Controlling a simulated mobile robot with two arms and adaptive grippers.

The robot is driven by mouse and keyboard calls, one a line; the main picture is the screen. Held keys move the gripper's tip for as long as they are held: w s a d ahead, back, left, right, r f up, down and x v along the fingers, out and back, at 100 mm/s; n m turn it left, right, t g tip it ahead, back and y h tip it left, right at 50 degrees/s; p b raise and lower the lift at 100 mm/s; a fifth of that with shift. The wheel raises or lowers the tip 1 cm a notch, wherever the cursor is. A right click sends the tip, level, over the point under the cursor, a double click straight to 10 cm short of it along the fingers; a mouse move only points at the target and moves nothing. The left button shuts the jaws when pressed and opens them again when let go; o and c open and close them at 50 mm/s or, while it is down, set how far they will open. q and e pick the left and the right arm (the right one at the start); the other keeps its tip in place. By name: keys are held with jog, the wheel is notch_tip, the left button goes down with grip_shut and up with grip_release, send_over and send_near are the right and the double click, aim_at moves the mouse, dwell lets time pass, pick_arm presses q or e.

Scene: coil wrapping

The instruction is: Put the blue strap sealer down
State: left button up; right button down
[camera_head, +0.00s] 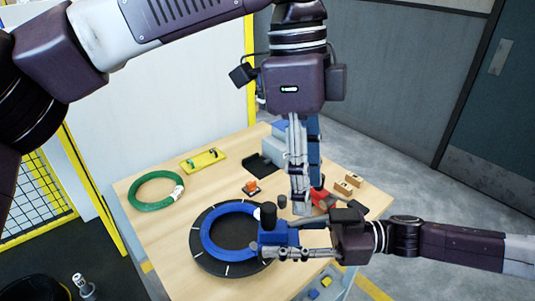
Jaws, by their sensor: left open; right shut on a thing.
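The blue strap sealer (279,236), a blue block with a black top part, is at the right side of the round black turntable (212,265). My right gripper (270,252) comes in from the right and is shut on the sealer. A blue coil (210,232) lies flat on the turntable, just left of the sealer. Whether the sealer touches the coil or the turntable I cannot tell. My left gripper (300,207) points down from above, open and empty, behind the sealer and close to my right gripper. It hides part of the table's back right.
On the wooden table (165,225) lie a green coil (156,190), a yellow tray (204,160), a dark grey holder (262,165) and a small orange item (251,186). Small wooden blocks (347,184) and a red item (322,198) are at the right. The front left is clear.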

pick_arm(q)
jog(key=r+n+t+y, duration=0.1)
jog(key=n+t, duration=0.1)
send_over(268, 205)
pick_arm(e)
jog(key=shift+s+r, duration=0.1)
jog(key=shift+r, duration=0.05)
pick_arm(q)
notch_tip(268, 205, down, 12)
jog(key=shift+r, duration=0.15)
grip_shut()
dwell(0.3)
jog(key=shift+r, duration=0.1)
pick_arm(e)
jog(key=c, duration=1.4)
grip_release()
jog(key=shift+o, duration=0.4)
jog(key=shift+d, duration=0.15)
